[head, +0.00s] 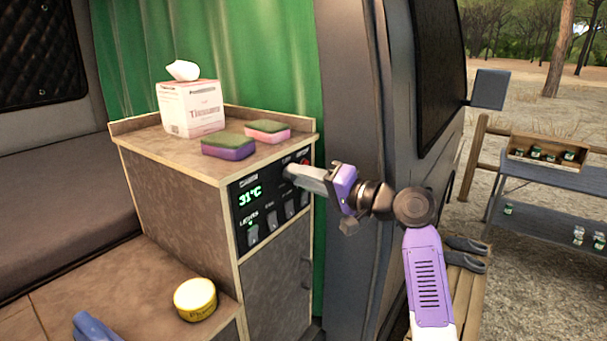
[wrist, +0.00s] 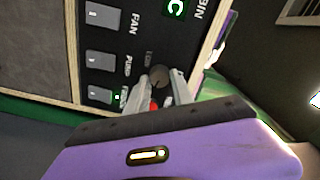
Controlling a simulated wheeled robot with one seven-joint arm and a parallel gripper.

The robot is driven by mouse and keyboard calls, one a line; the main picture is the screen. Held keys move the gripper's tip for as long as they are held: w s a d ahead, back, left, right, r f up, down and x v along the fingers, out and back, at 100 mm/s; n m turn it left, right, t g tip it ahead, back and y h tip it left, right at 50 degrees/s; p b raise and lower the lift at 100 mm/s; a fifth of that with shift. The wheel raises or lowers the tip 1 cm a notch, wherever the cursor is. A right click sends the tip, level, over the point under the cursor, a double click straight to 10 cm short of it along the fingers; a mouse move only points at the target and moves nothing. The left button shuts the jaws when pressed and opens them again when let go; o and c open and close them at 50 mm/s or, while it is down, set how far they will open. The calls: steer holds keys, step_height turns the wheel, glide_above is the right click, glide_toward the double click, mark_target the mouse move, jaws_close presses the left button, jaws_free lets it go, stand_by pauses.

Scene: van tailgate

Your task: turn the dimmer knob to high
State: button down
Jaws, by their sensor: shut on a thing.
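The dark round dimmer knob (wrist: 159,76) shows in the wrist view between my two fingertips. My gripper (wrist: 158,83) is shut on it, one finger on each side. In the head view my gripper (head: 290,171) reaches from the right to the upper part of the black control panel (head: 240,212) and hides the knob. The panel, also in the wrist view (wrist: 128,40), carries a green 31°C display (head: 249,196) and a row of switches. The knob's setting is too small to read. A red part (wrist: 154,105) shows partly between the fingers.
On the cabinet top (head: 165,145) stand a tissue box (head: 191,108) and two sponges (head: 228,146) (head: 267,131). A yellow tin (head: 195,299) sits on the lower surface. The van's dark door pillar (head: 350,100) stands close behind my gripper. An outdoor shelf (head: 553,178) is at right.

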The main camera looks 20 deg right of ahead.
steer(key=shift+s+a+r, duration=0.1)
steer(key=shift+a, duration=0.3)
steer(key=c, duration=1.1)
jaws_free()
steer(key=shift+d, duration=0.15)
steer(key=b+v, duration=0.2)
steer(key=v, duration=0.6)
steer(key=shift+r, duration=0.1)
